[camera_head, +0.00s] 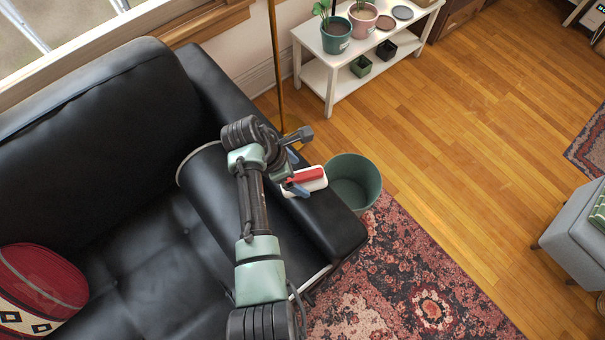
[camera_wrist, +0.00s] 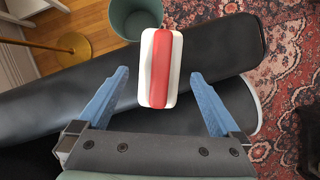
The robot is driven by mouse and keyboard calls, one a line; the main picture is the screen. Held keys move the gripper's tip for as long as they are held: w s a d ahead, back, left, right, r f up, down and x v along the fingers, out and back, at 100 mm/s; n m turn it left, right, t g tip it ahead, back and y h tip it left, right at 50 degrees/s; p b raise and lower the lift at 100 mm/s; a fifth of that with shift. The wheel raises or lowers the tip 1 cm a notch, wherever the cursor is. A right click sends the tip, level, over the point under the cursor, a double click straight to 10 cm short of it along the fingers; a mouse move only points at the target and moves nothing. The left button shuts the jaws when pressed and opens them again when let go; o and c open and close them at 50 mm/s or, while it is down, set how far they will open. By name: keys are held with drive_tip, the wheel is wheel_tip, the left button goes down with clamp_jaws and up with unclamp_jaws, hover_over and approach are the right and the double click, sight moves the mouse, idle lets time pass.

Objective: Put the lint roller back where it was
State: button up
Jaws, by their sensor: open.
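A white thing with a red bar along its middle, which I take to be the lint roller (camera_head: 314,184), lies on the black sofa armrest (camera_head: 335,232), near the edge beside the green bin. In the wrist view the lint roller (camera_wrist: 161,68) is ahead of my gripper, roughly centred between the fingers. My gripper (camera_wrist: 158,75) is open, with its blue fingers spread and nothing held. In the head view my gripper (camera_head: 294,172) is over the armrest, close to the lint roller and partly in front of it. I cannot tell whether the fingers touch it.
A green bin (camera_head: 368,190) stands on the floor against the armrest. A brass lamp pole (camera_head: 274,60) rises behind the armrest. A white shelf (camera_head: 330,85) with potted plants is at the back. A red patterned cushion (camera_head: 45,280) lies on the sofa.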

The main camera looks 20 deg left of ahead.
drive_tip(key=p+v, duration=0.1)
drive_tip(key=v, duration=0.7)
drive_tip(key=shift+w, duration=0.1)
drive_tip(key=w+r+m+t+y, duration=0.2)
drive_tip(key=w+r+m+t, duration=0.2)
drive_tip(key=w+r, duration=0.45)
drive_tip(key=w+r+m+t+y, duration=0.2)
drive_tip(key=w+r+m+t, duration=0.25)
drive_tip(key=r, duration=0.75)
drive_tip(key=w+d+r+m+t+y, duration=0.1)
drive_tip(key=d+r+m+t, duration=0.1)
drive_tip(key=r, duration=0.5)
drive_tip(key=w+d+r+m+t, duration=0.1)
drive_tip(key=r+m+t, duration=0.15)
drive_tip(key=r, duration=0.55)
drive_tip(key=s+d+r+m+t, duration=0.3)
drive_tip(key=r, duration=0.7)
drive_tip(key=s+d+r+m+t, duration=0.3)
drive_tip(key=s+d+r+m, duration=0.1)
drive_tip(key=r, duration=0.5)
drive_tip(key=s+d+r+m+t, duration=0.2)
drive_tip(key=s+r+t, duration=0.1)
drive_tip(key=s+r, duration=0.2)
drive_tip(key=s+d+r+m+t+h, duration=0.1)
drive_tip(key=s+d+r+m+t, duration=0.1)
drive_tip(key=s+r, duration=0.4)
drive_tip(key=shift+s+r+m+t, duration=0.3)
drive_tip(key=shift+r+m+t, duration=0.1)
drive_tip(key=shift+r, duration=0.1)
